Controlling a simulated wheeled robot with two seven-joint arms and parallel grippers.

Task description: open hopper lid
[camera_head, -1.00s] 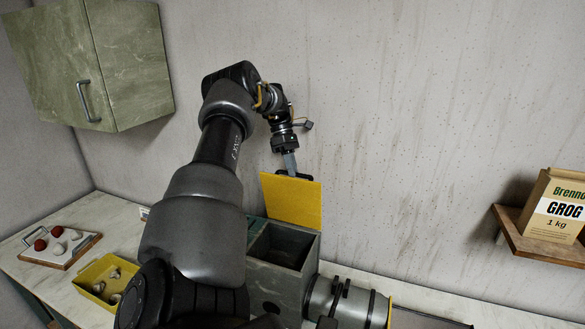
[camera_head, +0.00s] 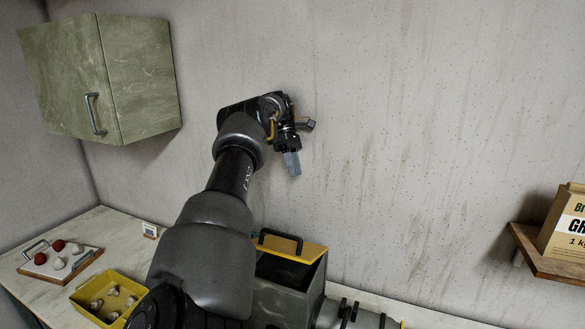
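The grey hopper (camera_head: 284,305) stands on the counter at the bottom centre, partly hidden by my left arm. Its dark opening (camera_head: 284,270) is visible from above. The yellow lid (camera_head: 309,251) shows as a narrow, foreshortened strip at the back of the opening. Its exact tilt is hard to judge. The gap between the fingers is too small to judge. My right gripper is out of view.
A yellow tray (camera_head: 78,298) with several small lumps and a board (camera_head: 88,258) with red and white balls are on the left of the counter. A green cabinet (camera_head: 140,85) hangs upper left. A shelf (camera_head: 548,264) with a grog bag (camera_head: 570,225) is right.

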